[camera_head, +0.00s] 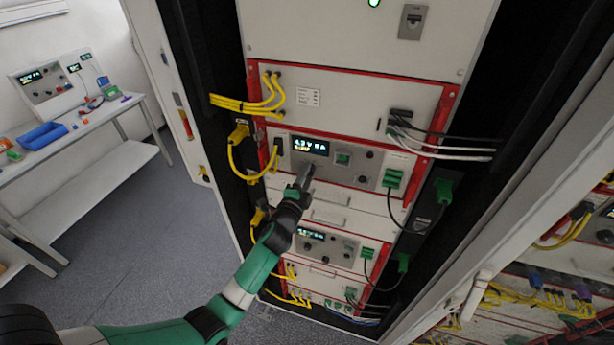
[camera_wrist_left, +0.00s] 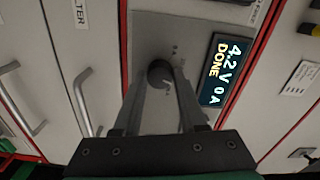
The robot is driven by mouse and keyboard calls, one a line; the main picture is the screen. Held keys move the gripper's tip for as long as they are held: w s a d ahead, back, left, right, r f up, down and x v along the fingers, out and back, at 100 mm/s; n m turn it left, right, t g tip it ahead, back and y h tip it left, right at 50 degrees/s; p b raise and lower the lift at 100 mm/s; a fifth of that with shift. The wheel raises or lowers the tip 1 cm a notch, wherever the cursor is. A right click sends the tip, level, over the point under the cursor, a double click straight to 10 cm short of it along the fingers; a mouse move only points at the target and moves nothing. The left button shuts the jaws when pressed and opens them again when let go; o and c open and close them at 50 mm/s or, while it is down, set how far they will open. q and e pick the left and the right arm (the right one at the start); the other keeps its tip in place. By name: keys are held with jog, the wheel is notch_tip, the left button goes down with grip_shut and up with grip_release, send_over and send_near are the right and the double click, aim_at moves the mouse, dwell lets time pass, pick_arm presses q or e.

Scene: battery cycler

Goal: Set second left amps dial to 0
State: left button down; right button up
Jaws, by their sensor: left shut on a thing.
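My left gripper (camera_head: 304,174) reaches the upper cycler panel in the head view, just below its lit display (camera_head: 310,146). In the left wrist view my left gripper (camera_wrist_left: 160,82) is shut on a round dark dial (camera_wrist_left: 159,72), one finger on each side. The dial is still mounted on the grey panel (camera_wrist_left: 150,32), with small marks around it. The display next to it (camera_wrist_left: 220,70) reads 4.2 V, 0 A and DONE. In the head view the fingers hide the gripped dial. My right gripper is not in view.
Another knob (camera_head: 361,179) sits right of the gripper on the same panel. A lower unit has its own display (camera_head: 311,235). Yellow cables (camera_head: 245,104) hang at the left, with green connectors (camera_head: 393,178) at the right. Drawer handles (camera_wrist_left: 82,100) stick out beside the gripper.

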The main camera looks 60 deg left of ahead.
pick_arm(q)
jog(key=shift+n+b, duration=5.25)
jog(key=shift+n, duration=2.45)
jog(key=shift+c, duration=2.3)
grip_release()
jog(key=shift+s+d, duration=0.1)
